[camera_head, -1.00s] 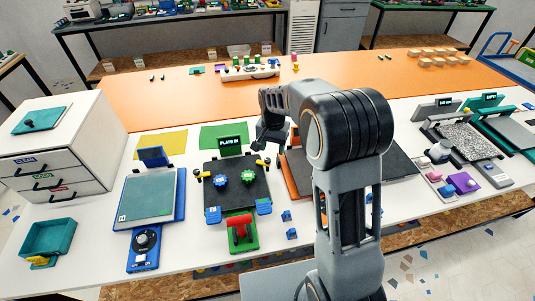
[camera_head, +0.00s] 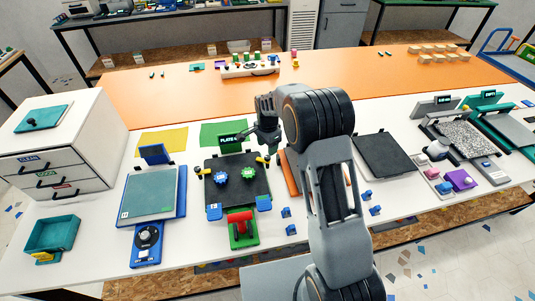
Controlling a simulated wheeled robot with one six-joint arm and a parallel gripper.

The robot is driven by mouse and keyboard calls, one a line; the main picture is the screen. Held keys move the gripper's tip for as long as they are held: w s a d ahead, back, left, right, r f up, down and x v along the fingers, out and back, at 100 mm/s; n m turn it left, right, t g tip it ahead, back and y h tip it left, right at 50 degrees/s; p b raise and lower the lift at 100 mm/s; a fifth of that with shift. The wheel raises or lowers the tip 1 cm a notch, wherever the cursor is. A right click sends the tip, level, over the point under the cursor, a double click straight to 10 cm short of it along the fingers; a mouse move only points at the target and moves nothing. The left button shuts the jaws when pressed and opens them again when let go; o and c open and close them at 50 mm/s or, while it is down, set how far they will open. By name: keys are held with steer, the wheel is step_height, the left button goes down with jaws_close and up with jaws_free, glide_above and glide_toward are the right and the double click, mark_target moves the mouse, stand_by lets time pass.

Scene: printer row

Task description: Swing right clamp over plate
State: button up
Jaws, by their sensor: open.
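The black plate (camera_head: 236,193) lies on the printer bed in the middle of the table, with a blue gear (camera_head: 221,179) and a green gear (camera_head: 249,175) on it. The right clamp (camera_head: 263,160) is a yellow lever at the plate's far right corner. A yellow left clamp (camera_head: 198,171) stands at the far left corner. My gripper (camera_head: 257,142) is open and empty, just above and behind the right clamp. I cannot tell whether it touches it. A small screen (camera_head: 230,140) stands behind the plate, with its right side close to my gripper.
Another printer (camera_head: 150,193) stands left, and a dark plate (camera_head: 383,156) lies right.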

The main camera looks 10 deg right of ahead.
mark_target(268, 157)
steer(key=shift+f+p, duration=0.4)
steer(key=shift+f, duration=2.4)
steer(key=c, duration=0.9)
